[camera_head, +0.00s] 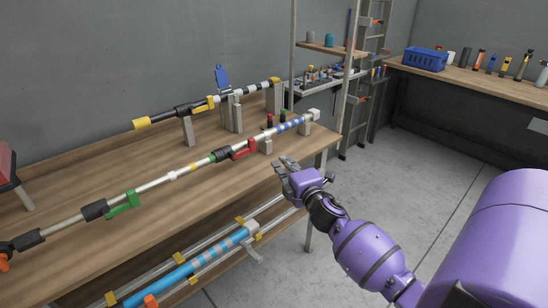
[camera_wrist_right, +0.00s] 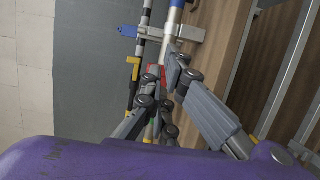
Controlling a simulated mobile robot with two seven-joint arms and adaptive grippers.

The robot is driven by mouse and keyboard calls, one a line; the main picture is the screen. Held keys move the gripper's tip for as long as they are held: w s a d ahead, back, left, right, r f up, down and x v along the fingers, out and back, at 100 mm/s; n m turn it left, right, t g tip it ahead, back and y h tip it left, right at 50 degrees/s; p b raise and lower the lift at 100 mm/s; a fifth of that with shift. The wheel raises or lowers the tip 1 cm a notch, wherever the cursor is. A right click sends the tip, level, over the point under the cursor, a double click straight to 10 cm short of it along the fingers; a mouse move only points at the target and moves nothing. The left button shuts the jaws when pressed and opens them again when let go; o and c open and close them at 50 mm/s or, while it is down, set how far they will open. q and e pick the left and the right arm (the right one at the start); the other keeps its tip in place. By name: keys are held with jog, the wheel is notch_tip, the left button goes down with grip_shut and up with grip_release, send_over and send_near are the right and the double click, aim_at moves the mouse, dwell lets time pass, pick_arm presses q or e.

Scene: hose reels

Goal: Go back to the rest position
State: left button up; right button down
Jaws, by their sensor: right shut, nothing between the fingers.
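My right gripper (camera_head: 284,168) is at the right end of the wooden workbench (camera_head: 190,180), near its front edge. It is shut and holds nothing. In the right wrist view its fingers (camera_wrist_right: 166,76) overlap the pipes on the bench behind them. The purple right arm reaches in from the lower right of the head view. The front pipe (camera_head: 150,184), with green and red valve handles, runs along the bench and ends beyond my gripper. I cannot tell from the pictures how wide the gap to it is. My left gripper is not in view.
A second pipe (camera_head: 185,109) with yellow and blue parts stands on supports behind. A blue pipe (camera_head: 185,268) lies on the lower shelf. A rack (camera_head: 293,70) stands past the bench end. A blue crate (camera_head: 425,59) sits on the far bench. The grey floor (camera_head: 430,160) is clear.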

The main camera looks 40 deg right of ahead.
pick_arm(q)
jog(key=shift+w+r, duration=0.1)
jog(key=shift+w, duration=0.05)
pick_arm(e)
jog(key=shift+s+r, duration=0.15)
jog(key=shift+s, duration=0.7)
jog(key=s+a+f+m+g+y+p, duration=0.2)
jog(key=s+a+f+m+g, duration=0.3)
jog(key=s+a+f+m, duration=0.8)
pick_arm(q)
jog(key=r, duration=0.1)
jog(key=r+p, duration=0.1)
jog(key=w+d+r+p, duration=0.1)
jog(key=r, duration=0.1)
pick_arm(e)
jog(key=s+a+f+g, duration=0.1)
jog(key=s+a+f, duration=0.3)
jog(key=s, duration=0.5)
jog(key=s+a+f+m+g+y, duration=0.1)
jog(key=s+a+f, duration=0.3)
jog(key=s, duration=0.5)
jog(key=s+a+f+m+g+y, duration=0.1)
jog(key=s+a+f, duration=0.3)
jog(key=s, duration=0.6)
jog(key=shift+a+f+g, duration=0.3)
jog(key=shift+a+g, duration=0.2)
jog(key=shift+a, duration=0.75)
